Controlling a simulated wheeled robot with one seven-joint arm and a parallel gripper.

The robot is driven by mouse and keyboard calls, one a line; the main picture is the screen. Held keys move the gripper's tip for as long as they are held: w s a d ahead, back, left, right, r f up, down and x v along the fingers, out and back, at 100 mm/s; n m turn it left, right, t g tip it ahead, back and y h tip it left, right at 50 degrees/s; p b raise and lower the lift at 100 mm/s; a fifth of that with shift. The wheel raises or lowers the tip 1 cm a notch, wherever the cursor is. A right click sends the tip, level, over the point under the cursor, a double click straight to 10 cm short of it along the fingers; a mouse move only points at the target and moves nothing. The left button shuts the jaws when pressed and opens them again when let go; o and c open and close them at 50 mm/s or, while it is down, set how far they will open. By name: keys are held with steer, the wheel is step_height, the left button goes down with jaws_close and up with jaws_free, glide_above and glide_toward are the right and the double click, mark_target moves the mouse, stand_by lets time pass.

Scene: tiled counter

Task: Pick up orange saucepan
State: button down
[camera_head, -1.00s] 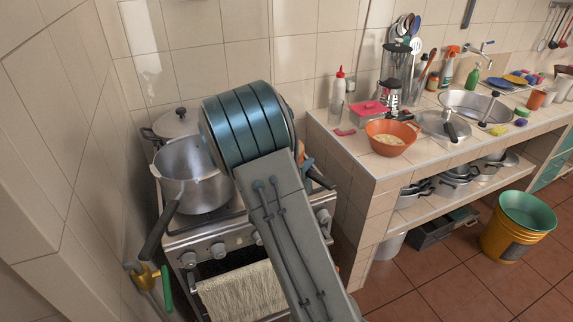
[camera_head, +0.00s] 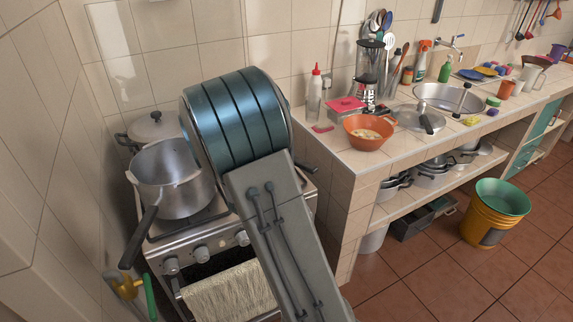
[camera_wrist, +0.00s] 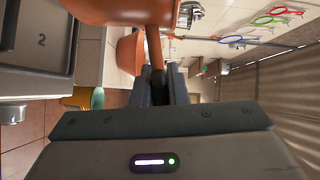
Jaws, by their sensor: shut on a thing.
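The orange saucepan (camera_wrist: 115,10) shows at the top of the wrist view, cut off by the frame edge.
A stove (camera_head: 200,245) holds a large grey pot (camera_head: 172,180) and a lidded pot (camera_head: 153,128) at left. The tiled counter (camera_head: 345,165) to the right carries an orange bowl (camera_head: 369,132). A yellow bucket (camera_head: 490,225) stands on the floor.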

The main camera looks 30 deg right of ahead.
steer(key=s+d+r, duration=0.6)
steer(key=s+d, duration=0.1)
steer(key=d, duration=0.2)
steer(key=shift+r+b, duration=0.3)
steer(key=shift+b, duration=0.15)
steer(key=c, duration=2.2)
jaws_free()
